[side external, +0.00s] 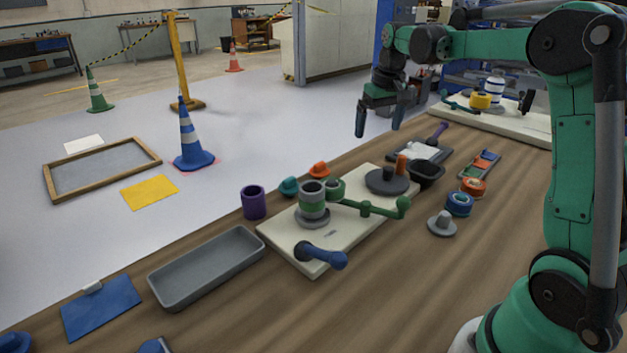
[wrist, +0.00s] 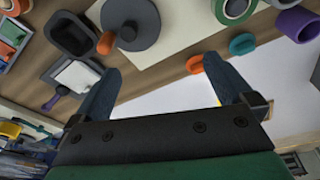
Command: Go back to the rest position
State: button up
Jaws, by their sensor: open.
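My gripper (side external: 378,120) hangs from the green arm above the far edge of the wooden table in the side view, pointing down. Its two dark blue fingers are apart with nothing between them; they also show in the wrist view (wrist: 170,92). A cream board (side external: 285,238) on the table carries a roller stack (side external: 312,200) with a green band, a dark round disc (side external: 387,181), a green crank (side external: 375,209) and a blue handle (side external: 322,255). The gripper is apart from all of these.
A grey tray (side external: 207,268), purple cup (side external: 253,202) and blue clipboard (side external: 100,307) lie at the left. A black bowl (side external: 426,173), tape rolls (side external: 459,204) and a grey knob (side external: 441,223) lie right of the board. A second board (side external: 515,122) stands farther back. The front right table is bare.

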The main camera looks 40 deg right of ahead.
jog(key=s+a+n+t, duration=0.1)
jog(key=s+a, duration=0.2)
jog(key=a, duration=0.3)
jog(key=s+a+f+n+t, duration=0.1)
jog(key=s+a+n+t, duration=0.1)
jog(key=a, duration=0.5)
jog(key=s+a+f+n+t+y, duration=0.1)
jog(key=s+a+t, duration=0.1)
jog(key=s+a, duration=0.3)
jog(key=shift+a+f, duration=0.25)
jog(key=shift+a, duration=0.9)
